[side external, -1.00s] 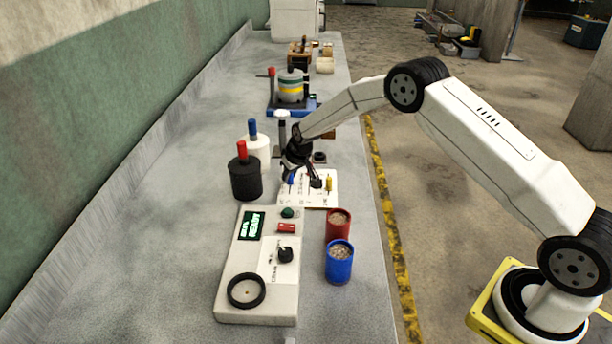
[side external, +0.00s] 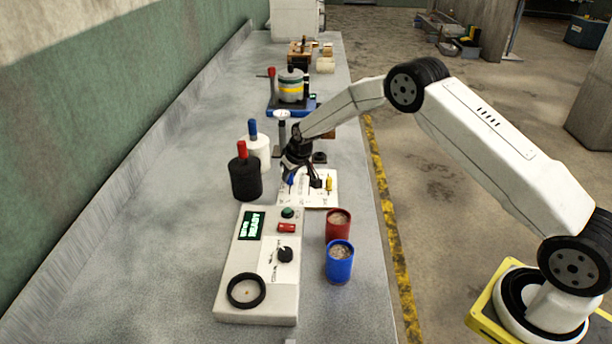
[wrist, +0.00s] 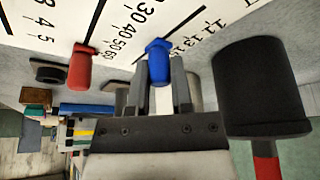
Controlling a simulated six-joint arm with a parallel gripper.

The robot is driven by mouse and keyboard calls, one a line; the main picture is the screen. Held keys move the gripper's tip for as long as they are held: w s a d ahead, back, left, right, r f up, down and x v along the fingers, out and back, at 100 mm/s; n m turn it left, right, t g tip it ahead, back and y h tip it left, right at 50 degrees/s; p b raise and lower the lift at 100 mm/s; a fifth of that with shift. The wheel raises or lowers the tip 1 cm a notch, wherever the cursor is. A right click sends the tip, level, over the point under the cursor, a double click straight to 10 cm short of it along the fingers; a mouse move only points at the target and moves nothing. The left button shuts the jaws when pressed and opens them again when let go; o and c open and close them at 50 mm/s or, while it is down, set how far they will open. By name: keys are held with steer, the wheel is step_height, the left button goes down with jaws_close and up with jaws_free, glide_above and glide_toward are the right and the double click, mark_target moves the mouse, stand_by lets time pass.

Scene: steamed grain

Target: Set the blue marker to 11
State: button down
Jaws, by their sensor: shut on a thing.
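The blue marker (wrist: 157,62) stands between the two fingers of my gripper (wrist: 160,85) in the wrist view, and the fingers are shut on it. In the side view the blue marker (side external: 291,180) shows just below my gripper (side external: 289,173), at the left part of the white scale board (side external: 322,201). In the wrist view the board (wrist: 110,25) has a slanted black line beside the blue marker, with small numbers including 11 and 13 to its right. The marker's exact reading cannot be told. A red marker (wrist: 82,66) stands left of it.
A black bottle with a red top (side external: 246,180) stands close left of my gripper; it looms in the wrist view (wrist: 262,90). A white bottle (side external: 259,151) stands behind it. A yellow marker (side external: 329,184) is on the board. Red (side external: 338,226) and blue (side external: 339,264) cups stand in front.

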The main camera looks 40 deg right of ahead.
mark_target(285, 192)
steer(key=shift+s+a, duration=1.75)
steer(key=shift+a, duration=0.05)
steer(key=c, duration=0.5)
jaws_free()
steer(key=shift+d+r, duration=0.1)
steer(key=shift+r, duration=0.05)
steer(key=shift+s+r, duration=0.1)
steer(key=shift+r, duration=0.1)
steer(key=v, duration=0.7)
